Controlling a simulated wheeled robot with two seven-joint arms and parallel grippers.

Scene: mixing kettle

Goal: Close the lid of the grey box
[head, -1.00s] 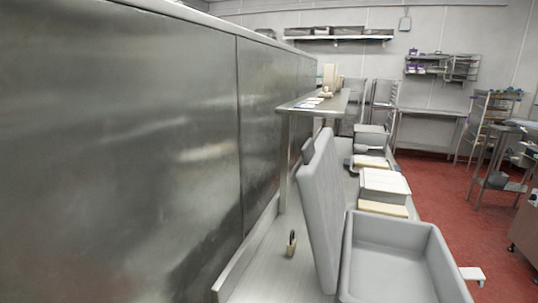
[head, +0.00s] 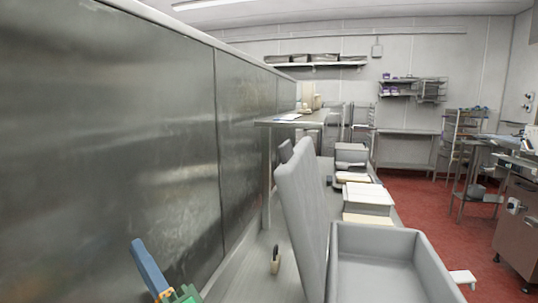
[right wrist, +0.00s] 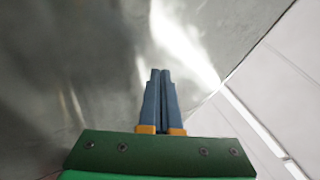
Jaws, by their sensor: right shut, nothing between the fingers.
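The grey box (head: 430,272) stands open at the lower middle right of the head view, its inside empty as far as it shows. Its grey lid (head: 302,215) stands nearly upright on the box's left side. My right gripper (head: 139,246) is at the bottom left of the head view, left of the lid and clear of it, in front of the metal wall. In the right wrist view its blue fingers (right wrist: 160,72) are shut together with nothing between them. The left gripper is not in view.
A tall metal wall (head: 130,140) runs along the left. A small padlock-like item (head: 276,262) is on the metal counter (head: 258,270) left of the lid. Several boxes (head: 368,194) stand beyond the grey box. A raised shelf (head: 305,121) is behind the lid.

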